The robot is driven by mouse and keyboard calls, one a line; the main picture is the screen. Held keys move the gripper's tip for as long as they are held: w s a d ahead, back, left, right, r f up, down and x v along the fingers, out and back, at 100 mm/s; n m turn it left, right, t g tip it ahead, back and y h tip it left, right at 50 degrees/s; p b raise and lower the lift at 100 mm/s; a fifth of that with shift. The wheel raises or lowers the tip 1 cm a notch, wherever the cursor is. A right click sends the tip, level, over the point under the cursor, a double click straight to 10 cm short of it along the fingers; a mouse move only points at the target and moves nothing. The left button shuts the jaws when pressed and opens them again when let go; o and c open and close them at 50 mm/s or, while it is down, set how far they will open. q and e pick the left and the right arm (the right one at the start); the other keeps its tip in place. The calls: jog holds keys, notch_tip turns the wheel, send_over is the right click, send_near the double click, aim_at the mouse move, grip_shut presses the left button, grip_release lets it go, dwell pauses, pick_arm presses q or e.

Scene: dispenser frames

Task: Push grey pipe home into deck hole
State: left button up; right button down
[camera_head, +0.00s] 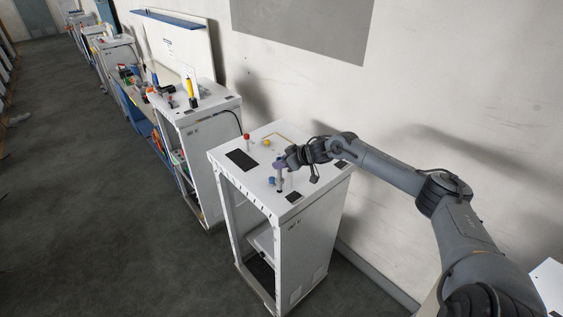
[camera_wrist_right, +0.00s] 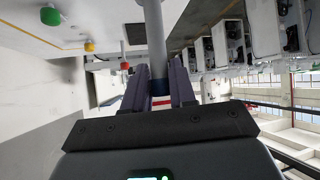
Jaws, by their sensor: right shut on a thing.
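The grey pipe (camera_wrist_right: 155,42) runs upward in the right wrist view from between the jaws of my right gripper (camera_wrist_right: 160,88). My left gripper is out of view.
A second cabinet (camera_head: 213,122) with tools stands to the left. The wall is close behind.

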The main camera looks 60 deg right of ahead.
aim_at(282, 181)
dwell(0.3)
jog(key=shift+r+p, duration=0.1)
jog(key=shift+p, duration=0.3)
dwell(0.4)
jog(key=shift+f, duration=0.35)
jog(key=shift+f+b, duration=0.45)
jog(key=shift+f, duration=0.35)
jog(key=shift+f+b, duration=0.45)
jog(key=shift+f, duration=1.05)
jog(key=c, duration=0.8)
grip_release()
jog(key=shift+c, duration=0.2)
jog(key=shift+s+r, duration=0.1)
jog(key=shift+s, duration=0.1)
